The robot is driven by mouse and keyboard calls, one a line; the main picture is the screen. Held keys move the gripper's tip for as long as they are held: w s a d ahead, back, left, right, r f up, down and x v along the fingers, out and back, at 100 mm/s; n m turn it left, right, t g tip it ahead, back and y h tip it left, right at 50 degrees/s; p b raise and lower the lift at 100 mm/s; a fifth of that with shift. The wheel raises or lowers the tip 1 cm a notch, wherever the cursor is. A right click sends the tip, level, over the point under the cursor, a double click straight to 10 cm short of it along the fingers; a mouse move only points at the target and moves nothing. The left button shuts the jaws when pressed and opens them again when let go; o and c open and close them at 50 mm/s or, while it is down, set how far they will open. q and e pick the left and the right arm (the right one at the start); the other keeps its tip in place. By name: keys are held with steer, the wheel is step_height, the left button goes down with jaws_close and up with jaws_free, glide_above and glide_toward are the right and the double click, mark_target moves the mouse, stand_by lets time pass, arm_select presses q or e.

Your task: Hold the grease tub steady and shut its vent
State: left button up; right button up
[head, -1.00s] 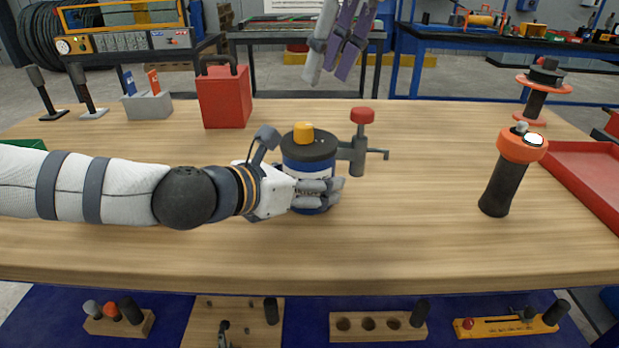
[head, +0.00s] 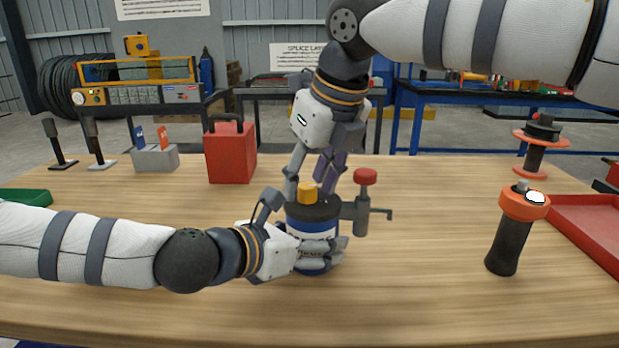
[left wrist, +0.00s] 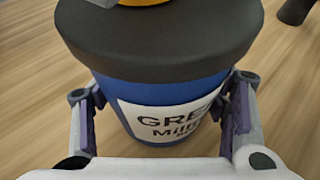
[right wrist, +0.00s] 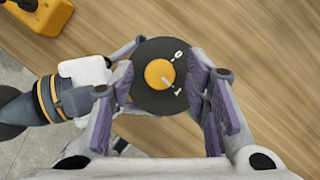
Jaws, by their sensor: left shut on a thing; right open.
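The grease tub (head: 313,228) stands upright on the wooden table, blue with a white label and a black lid. A yellow vent knob (head: 308,193) sits on the lid. My left gripper (head: 325,252) is shut around the tub's body, one finger on each side in the left wrist view (left wrist: 165,115). My right gripper (head: 313,182) points down over the lid, open. In the right wrist view, its fingers stand apart on either side of the yellow knob (right wrist: 159,74), not closed on it. The lid carries marks 0 and I; the knob's white pointer appears turned towards I.
A grey post with a red cap (head: 364,200) and side lever stands close at the tub's right. A black handle with an orange collar (head: 511,225) stands further right, beside a red tray (head: 590,232). A red can (head: 230,152) stands behind left. The front table is clear.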

jaws_close()
stand_by(0.3)
steer(key=n+g, duration=0.1)
steer(key=n, duration=0.2)
steer(key=n+y, duration=0.1)
steer(key=n, duration=0.1)
steer(key=shift+w+d+n+g, duration=0.1)
steer(key=shift+n+g, duration=0.3)
steer(key=n+g, duration=0.1)
steer(key=n, duration=0.2)
steer(key=n+g, duration=0.1)
steer(key=n, duration=0.2)
steer(key=shift+w+y, duration=0.2)
steer(key=shift+y, duration=0.1)
jaws_free()
